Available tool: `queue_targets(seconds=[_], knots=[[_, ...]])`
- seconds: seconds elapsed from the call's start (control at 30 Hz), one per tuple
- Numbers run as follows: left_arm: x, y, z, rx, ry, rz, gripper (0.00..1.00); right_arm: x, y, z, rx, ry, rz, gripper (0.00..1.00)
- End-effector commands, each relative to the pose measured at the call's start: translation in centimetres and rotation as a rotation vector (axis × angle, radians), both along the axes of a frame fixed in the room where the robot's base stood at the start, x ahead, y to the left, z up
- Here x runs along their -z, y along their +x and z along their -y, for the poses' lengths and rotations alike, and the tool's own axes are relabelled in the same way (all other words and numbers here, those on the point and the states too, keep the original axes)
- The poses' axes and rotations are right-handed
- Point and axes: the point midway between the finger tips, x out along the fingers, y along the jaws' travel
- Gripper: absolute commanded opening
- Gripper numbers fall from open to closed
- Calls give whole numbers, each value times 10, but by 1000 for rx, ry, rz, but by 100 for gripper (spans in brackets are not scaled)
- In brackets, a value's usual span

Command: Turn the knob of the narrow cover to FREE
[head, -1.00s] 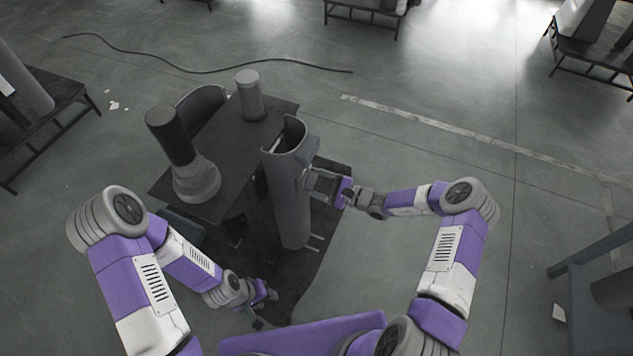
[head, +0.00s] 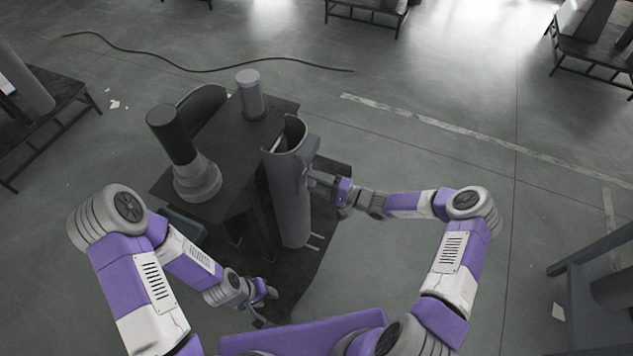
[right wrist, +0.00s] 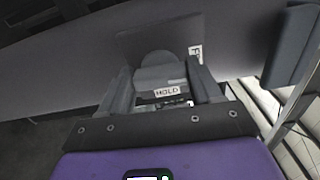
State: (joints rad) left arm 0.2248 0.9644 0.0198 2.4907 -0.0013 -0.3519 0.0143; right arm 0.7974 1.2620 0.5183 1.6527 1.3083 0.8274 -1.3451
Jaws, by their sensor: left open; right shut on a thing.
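The narrow cover (head: 287,200) is a tall, grey, curved shell standing upright at the right end of the dark table. My right gripper (head: 309,180) is at the cover's right side. In the right wrist view its two fingers (right wrist: 160,88) are shut on the grey knob (right wrist: 158,72), one on each side. A HOLD label (right wrist: 167,91) shows between the fingers. A second white label (right wrist: 195,53), partly cut off and turned sideways, is on the cover right of the knob. My left gripper (head: 266,308) is open and empty, low in front of the table.
The dark table (head: 232,150) carries a column with a black top (head: 172,140) and a short grey cylinder (head: 251,98). Another curved cover (head: 203,103) stands behind it. A cable (head: 200,71) lies on the floor.

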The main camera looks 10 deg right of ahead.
Motion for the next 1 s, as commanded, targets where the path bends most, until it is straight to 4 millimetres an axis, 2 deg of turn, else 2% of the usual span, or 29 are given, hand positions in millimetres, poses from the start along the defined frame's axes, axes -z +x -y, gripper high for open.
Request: queue_targets(seconds=[0.7,0.73,0.87,1.0], knots=[[-1,0,0,0,0,0,43,0,0,0,-1,-41,61,33],[-1,0,0,0,0,0,43,0,0,0,-1,-42,62,68],[-1,0,0,0,0,0,43,0,0,0,0,-41,61,88],[-1,0,0,0,0,0,43,0,0,0,0,-40,59,89]])
